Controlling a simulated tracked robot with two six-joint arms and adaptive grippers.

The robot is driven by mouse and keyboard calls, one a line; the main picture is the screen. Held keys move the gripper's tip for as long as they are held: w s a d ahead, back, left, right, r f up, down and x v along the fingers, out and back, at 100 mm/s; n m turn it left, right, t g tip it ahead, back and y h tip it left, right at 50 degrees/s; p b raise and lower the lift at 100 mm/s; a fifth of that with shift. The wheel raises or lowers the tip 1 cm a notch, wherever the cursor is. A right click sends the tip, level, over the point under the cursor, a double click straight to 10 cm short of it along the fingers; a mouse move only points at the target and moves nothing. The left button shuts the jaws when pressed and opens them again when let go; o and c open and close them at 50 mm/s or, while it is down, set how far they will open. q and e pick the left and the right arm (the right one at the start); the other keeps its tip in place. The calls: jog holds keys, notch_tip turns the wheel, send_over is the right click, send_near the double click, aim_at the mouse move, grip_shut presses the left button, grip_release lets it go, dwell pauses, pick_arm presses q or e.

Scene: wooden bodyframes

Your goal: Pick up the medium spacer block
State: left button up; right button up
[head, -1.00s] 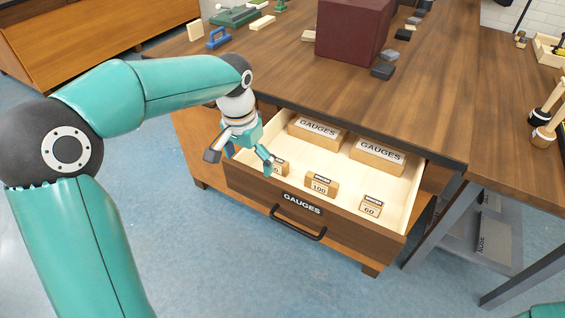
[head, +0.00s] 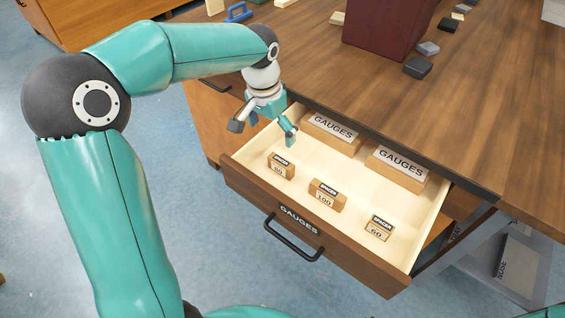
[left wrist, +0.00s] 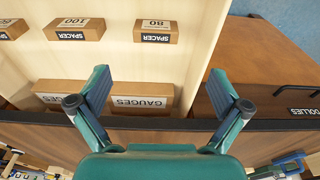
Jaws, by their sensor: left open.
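Three wooden spacer blocks stand in the open drawer. The medium one appears to be the block marked 80 (head: 281,166), at the drawer's left; it also shows in the left wrist view (left wrist: 155,31). The block marked 100 (head: 327,195) is in the middle, and the block marked 60 (head: 379,228) is at the right. My left gripper (head: 264,133) is open and empty over the drawer's back left part. In the left wrist view its fingers (left wrist: 160,88) are spread, with the 80 block ahead between their lines, apart from them. My right gripper is not seen.
Two larger blocks labelled GAUGES (head: 334,130) (head: 399,165) stand along the drawer's back, under the worktop edge. The drawer front (head: 300,236) has a dark handle (head: 292,241). A dark red box (head: 385,28) stands on the worktop. The drawer floor between the blocks is clear.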

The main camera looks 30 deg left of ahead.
aim_at(281, 160)
pick_arm(q)
jog(key=f, duration=0.2)
jog(key=w+f, duration=0.1)
jog(key=f, duration=0.5)
jog(key=shift+w+d+f, duration=0.15)
jog(key=shift+w+d, duration=0.15)
jog(key=shift+d, duration=0.05)
jog(key=shift+w+f, duration=0.2)
jog(key=shift+f, duration=0.65)
jog(key=shift+w+f, duration=0.15)
jog(key=shift+f, duration=0.75)
jog(key=shift+w+f, duration=0.2)
jog(key=shift+f, duration=0.65)
jog(key=shift+c, duration=0.2)
jog(key=c, duration=1)
jog(key=shift+r, duration=0.2)
